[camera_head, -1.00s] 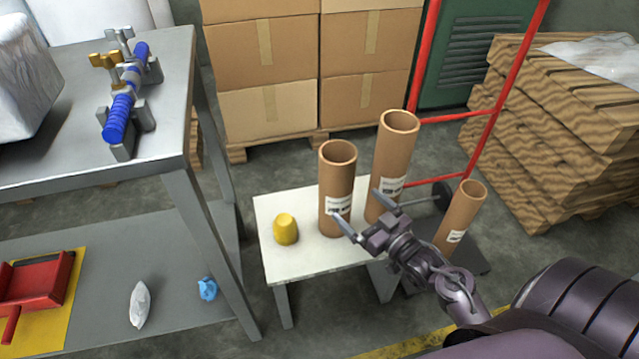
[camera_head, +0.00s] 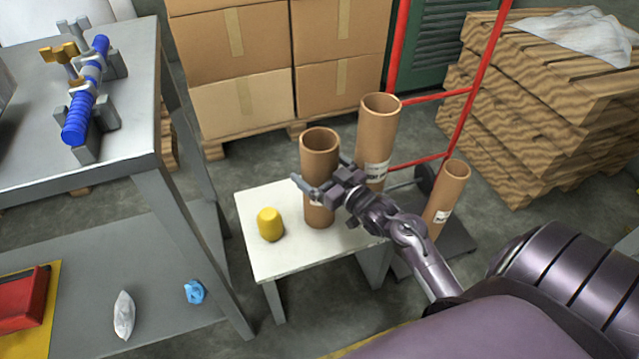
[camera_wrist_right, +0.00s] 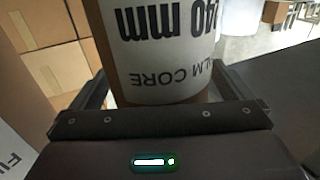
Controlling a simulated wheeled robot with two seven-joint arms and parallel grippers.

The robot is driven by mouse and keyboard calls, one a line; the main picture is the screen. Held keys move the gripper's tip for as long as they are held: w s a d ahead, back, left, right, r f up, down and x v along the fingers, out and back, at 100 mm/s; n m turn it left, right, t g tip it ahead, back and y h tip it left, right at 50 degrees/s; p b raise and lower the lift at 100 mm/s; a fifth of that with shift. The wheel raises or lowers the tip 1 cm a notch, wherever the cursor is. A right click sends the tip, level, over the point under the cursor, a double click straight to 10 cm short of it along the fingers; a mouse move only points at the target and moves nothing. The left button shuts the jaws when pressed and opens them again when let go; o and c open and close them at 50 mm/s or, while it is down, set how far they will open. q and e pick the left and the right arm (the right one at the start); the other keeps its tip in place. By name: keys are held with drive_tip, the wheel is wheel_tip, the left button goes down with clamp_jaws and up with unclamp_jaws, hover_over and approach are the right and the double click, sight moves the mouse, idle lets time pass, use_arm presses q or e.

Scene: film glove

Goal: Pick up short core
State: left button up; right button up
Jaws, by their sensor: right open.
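The short core (camera_head: 319,152), a brown cardboard tube with a white label, stands upright on the small white table (camera_head: 270,262). My left gripper is not in view.
A taller core (camera_head: 377,135) stands close behind right. Another tube (camera_head: 448,195) leans by the red hand truck (camera_head: 483,85). A yellow object (camera_head: 270,224) sits left on the table. A grey workbench (camera_head: 130,135) is at left, cardboard boxes (camera_head: 238,105) behind.

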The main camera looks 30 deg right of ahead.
drive_tip(key=c, duration=1.2)
drive_tip(key=shift+c, duration=0.7)
drive_tip(key=shift+r, duration=0.15)
